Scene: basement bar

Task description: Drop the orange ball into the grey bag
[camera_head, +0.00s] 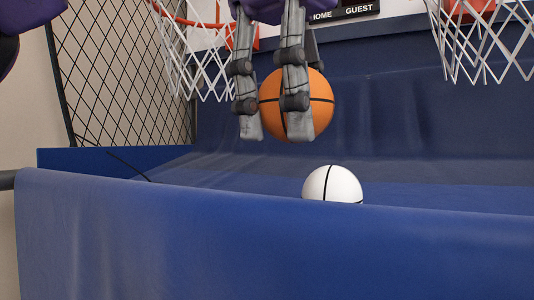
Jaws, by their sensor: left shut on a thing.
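The orange ball (320,103) with black lines is in the upper middle of the head view, above the blue ramp. My left gripper (273,122) comes down from the top edge and is shut on the orange ball. Its grey fingers cover the ball's left part and middle. The ball is held clear of the surface below. No grey bag shows in this view. My right gripper is not in view.
A white ball (332,184) lies behind the blue padded front edge (270,245) of a basketball arcade machine. Hoops with white nets hang at left (195,55) and right (485,40). Black netting (120,75) closes the left side. The ramp's right part is clear.

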